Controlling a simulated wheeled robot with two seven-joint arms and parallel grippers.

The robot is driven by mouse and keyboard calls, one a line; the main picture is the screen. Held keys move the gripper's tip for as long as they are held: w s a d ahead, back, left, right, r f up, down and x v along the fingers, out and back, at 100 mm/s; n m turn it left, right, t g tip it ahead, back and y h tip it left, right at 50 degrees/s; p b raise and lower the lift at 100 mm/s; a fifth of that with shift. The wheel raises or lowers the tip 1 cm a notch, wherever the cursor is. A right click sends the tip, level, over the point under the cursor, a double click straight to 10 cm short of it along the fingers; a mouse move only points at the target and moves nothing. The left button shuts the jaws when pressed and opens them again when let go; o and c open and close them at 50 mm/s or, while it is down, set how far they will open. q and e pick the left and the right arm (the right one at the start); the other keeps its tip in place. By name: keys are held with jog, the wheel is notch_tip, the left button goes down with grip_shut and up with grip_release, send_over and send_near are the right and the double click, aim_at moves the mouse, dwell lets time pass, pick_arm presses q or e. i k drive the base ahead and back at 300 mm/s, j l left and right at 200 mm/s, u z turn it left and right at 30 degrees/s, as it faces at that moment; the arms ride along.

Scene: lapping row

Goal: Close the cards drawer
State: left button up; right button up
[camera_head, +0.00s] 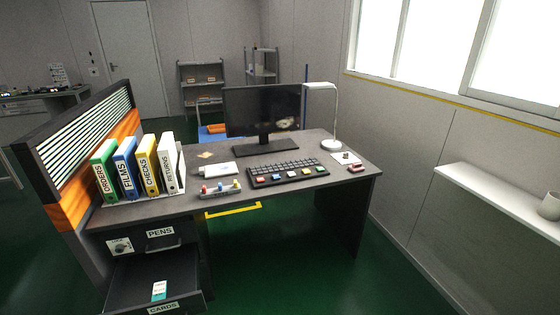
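The cards drawer (125,284) is in the lower left of the head view, under the left end of the desk. It is pulled out, and its dark inside shows. A white and teal packet (159,290) lies in it near the front. The label CARDS (163,308) is on its front, at the bottom edge of the picture. The pens drawer (160,240) above it looks shut, with a dark handle under its PENS label. Neither of my grippers is in view.
The desk (222,207) carries binders (128,168), a monitor (262,110), a keyboard (288,172) and a lamp (331,143). A slatted divider (88,150) borders its left side. Green floor (265,265) is open in front. A wall shelf (500,195) juts out at right.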

aim_at(131, 292)
jog(key=u, duration=1.35)
